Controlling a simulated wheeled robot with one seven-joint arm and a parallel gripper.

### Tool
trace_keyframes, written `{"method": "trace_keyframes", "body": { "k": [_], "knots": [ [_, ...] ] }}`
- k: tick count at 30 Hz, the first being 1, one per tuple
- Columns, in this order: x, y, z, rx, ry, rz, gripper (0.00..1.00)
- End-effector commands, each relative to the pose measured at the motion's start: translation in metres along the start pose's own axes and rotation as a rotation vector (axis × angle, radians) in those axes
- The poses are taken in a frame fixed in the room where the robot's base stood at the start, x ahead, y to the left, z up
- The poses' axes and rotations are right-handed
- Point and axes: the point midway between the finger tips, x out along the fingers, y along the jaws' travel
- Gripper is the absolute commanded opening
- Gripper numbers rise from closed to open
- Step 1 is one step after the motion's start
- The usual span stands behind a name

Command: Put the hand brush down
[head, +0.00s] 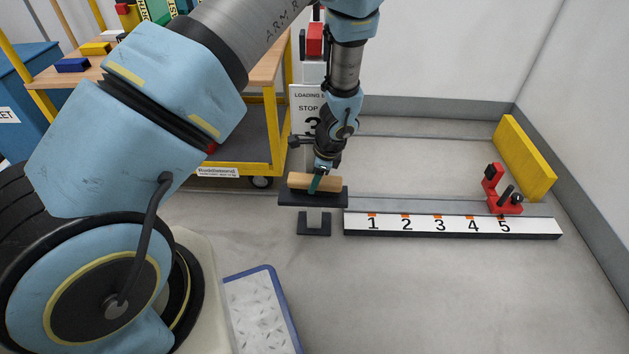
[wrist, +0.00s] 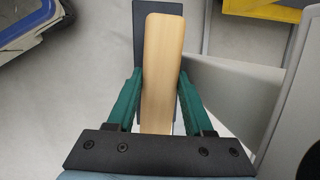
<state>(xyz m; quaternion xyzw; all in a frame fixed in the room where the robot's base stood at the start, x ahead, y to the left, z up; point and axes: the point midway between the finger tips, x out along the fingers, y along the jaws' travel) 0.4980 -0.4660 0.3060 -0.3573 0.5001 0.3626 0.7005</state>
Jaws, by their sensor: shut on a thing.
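The hand brush shows as a pale wooden block (head: 299,181), seen lengthwise in the wrist view (wrist: 160,60). No bristles can be made out. My gripper (head: 317,180) is shut on it, with a green finger on each long side in the wrist view (wrist: 160,82). The brush is level, right over the dark flat top of a small stand (head: 335,199). The stand's dark plate also shows behind the brush in the wrist view (wrist: 145,10). I cannot tell whether the brush touches the plate.
A white board numbered 1 to 5 (head: 420,226) lies right of the stand, with a red clamp (head: 503,205) by the 5. A yellow block (head: 524,158) is at the right wall. A yellow cart (head: 230,169) stands behind left. A blue-rimmed tray (head: 283,305) is in front. Floor at front right is clear.

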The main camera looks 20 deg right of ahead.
Motion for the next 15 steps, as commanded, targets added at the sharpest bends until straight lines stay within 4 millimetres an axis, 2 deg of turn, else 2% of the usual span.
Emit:
{"method": "trace_keyframes", "body": {
  "k": [15],
  "knots": [
    [0.0081,0.0008,-0.0023,-0.001,0.001,-0.002,0.0]
  ]
}}
